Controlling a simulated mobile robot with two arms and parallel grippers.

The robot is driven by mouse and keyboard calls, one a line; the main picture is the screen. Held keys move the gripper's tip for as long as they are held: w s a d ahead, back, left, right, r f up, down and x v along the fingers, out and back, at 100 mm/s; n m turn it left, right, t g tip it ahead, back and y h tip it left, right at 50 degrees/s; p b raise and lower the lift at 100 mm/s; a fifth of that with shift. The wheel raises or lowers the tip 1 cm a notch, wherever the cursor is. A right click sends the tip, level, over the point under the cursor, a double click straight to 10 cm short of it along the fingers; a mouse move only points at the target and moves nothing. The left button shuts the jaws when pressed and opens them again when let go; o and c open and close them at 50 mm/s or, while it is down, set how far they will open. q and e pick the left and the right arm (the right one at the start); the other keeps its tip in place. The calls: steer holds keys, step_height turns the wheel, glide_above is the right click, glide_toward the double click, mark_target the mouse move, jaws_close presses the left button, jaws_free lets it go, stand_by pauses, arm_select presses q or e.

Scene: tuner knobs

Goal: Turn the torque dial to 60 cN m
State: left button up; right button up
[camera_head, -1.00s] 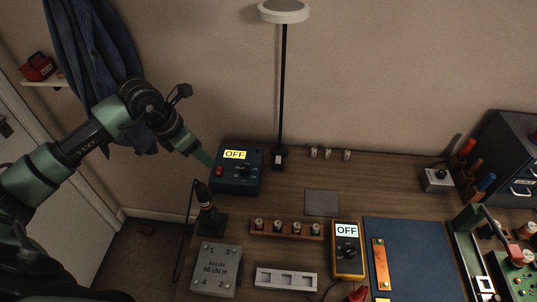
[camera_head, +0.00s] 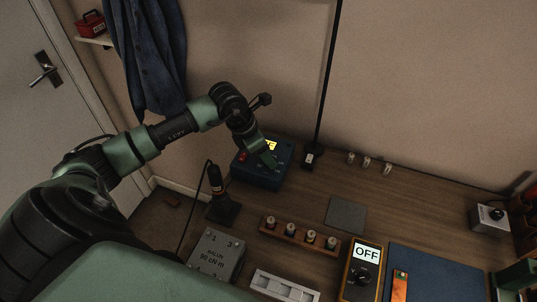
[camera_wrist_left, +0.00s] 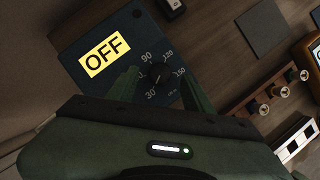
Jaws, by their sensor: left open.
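The blue control box (camera_head: 245,172) stands at the back left of the bench, partly behind my left gripper in the head view. Its yellow display (camera_wrist_left: 104,53) reads OFF in the left wrist view. The black torque dial (camera_wrist_left: 158,73) sits on the box face with marks such as 30, 90, 120 and 150 around it. My left gripper (camera_wrist_left: 157,90) is open, its two green fingers on either side of the dial. I cannot tell whether they touch it. In the head view my left gripper (camera_head: 268,160) covers the dial.
A screwdriver in a stand (camera_head: 218,190) is just in front of the box. A lamp pole (camera_head: 325,85) rises behind it to the right. A wooden rack of knobs (camera_head: 300,237), a yellow meter (camera_head: 358,275) reading OFF and a grey pad (camera_head: 346,213) lie to the right.

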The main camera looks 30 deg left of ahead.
arm_select(q)
steer(key=shift+x, duration=1.1)
jaws_close()
steer(key=shift+w, duration=0.1)
steer(key=shift+m+b, duration=0.5)
steer(key=shift+b, duration=0.15)
steer(key=m+g+h+b, duration=0.1)
steer(key=m+b, duration=0.2)
steer(key=m+g+b, duration=0.1)
steer(key=m+b, duration=0.2)
steer(key=b, duration=0.1)
steer(key=shift+w+a+f+h, duration=0.1)
steer(key=shift+w+h, duration=0.15)
steer(key=shift+h, duration=0.15)
steer(key=shift+r+m+g+b, duration=0.1)
steer(key=shift+m+g+b, duration=0.4)
steer(key=shift+m+b, duration=0.55)
steer(key=shift+r+m+g+b, duration=0.1)
steer(key=shift+m+g+b, duration=0.5)
steer(key=shift+m, duration=0.75)
